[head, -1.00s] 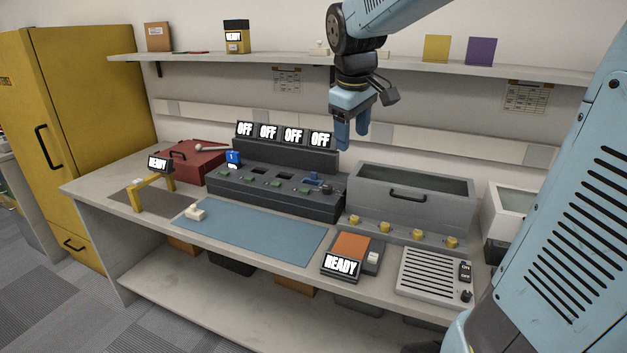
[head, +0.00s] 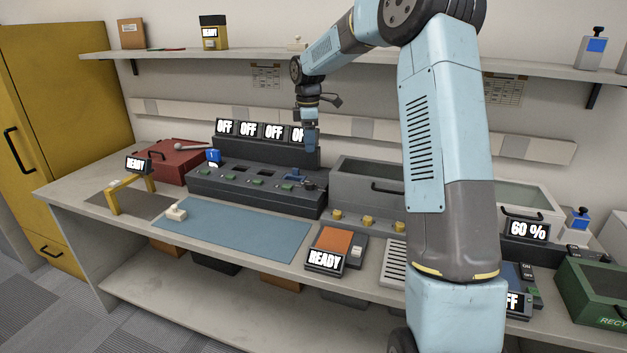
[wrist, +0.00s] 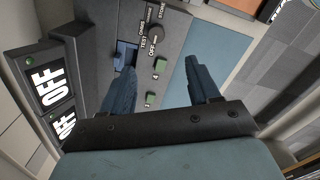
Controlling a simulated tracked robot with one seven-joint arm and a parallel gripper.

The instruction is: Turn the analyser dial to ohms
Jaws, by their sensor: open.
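The analyser (head: 255,193) is a dark grey console on the bench, with several screens reading OFF along its raised back. Its dial (wrist: 155,31) is a dark round knob at the console's end in the wrist view, among printed labels including TEST, OHMS and OFF. Its exact setting is too small to read. In the head view the dial (head: 309,186) is small, at the console's right end. My gripper (head: 311,149) points down above that end, apart from the dial. In the wrist view my gripper (wrist: 160,62) is open and empty, with the dial beyond its fingertips.
A blue piece (wrist: 124,56) sits in the bay beside the dial. Green buttons (wrist: 160,66) line the console front. A blue mat (head: 235,230) lies in front, mostly clear. A shelf (head: 220,58) runs above.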

